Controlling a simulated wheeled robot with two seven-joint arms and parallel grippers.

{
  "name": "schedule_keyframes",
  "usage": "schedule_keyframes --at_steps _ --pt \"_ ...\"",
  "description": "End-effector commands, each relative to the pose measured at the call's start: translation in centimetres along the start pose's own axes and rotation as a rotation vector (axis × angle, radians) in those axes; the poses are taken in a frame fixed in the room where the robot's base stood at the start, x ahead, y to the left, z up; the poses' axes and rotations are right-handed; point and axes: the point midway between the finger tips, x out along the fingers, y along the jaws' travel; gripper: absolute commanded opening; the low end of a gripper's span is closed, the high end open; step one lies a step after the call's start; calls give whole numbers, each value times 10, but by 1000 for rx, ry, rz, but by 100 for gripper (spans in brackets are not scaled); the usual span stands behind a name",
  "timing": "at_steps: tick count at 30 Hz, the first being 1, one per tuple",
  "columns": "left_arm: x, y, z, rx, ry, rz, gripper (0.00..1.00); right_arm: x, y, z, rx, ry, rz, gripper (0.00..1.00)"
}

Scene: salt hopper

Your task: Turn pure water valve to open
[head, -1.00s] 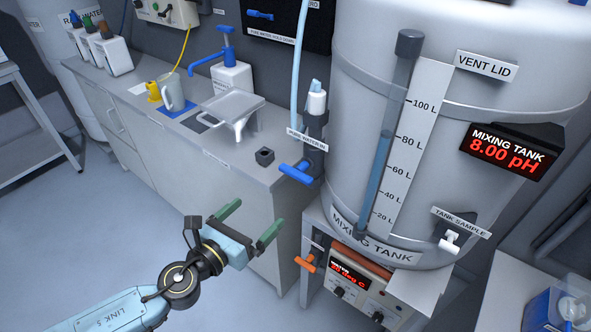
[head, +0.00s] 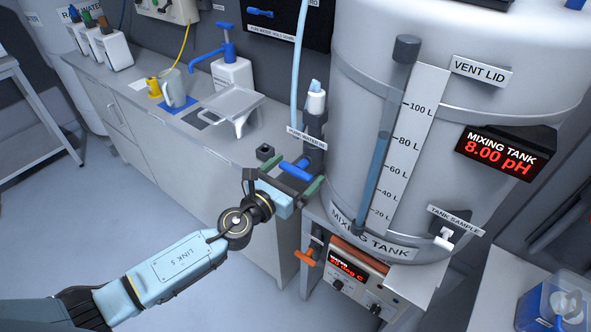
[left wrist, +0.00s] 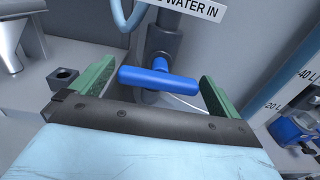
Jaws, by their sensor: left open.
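The pure water valve has a blue bar handle (head: 296,170) on a dark pipe fitting at the left side of the mixing tank (head: 345,222). In the left wrist view the blue handle (left wrist: 158,80) lies nearly crosswise, tilted slightly down to the right. A label ending in "WATER IN" (left wrist: 190,8) is above it. My left gripper (head: 292,176) is open, its green fingers on either side of the handle. In the left wrist view the left gripper (left wrist: 155,88) shows clear gaps between the fingers and the handle ends. My right gripper is not in view.
An orange valve handle (head: 305,258) sits below, beside the heater box (head: 350,285). A small black block (head: 265,152) and a grey tray stand (head: 232,104) are on the counter left of the valve. A light blue hose (head: 299,65) rises above the valve.

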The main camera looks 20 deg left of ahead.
Motion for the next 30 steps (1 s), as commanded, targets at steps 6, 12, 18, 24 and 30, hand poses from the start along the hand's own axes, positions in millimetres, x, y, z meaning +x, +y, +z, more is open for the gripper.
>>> schedule_keyframes --at_steps 6,12,18,24,30 --pt "6 0 0 0 0 0 100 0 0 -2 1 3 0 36" --pt "6 0 0 0 0 0 95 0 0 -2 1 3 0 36" --pt "6 0 0 0 0 0 69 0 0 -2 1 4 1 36" --pt "6 0 0 -4 0 0 59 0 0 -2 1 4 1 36" --pt "6 0 0 -50 0 0 59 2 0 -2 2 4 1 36"
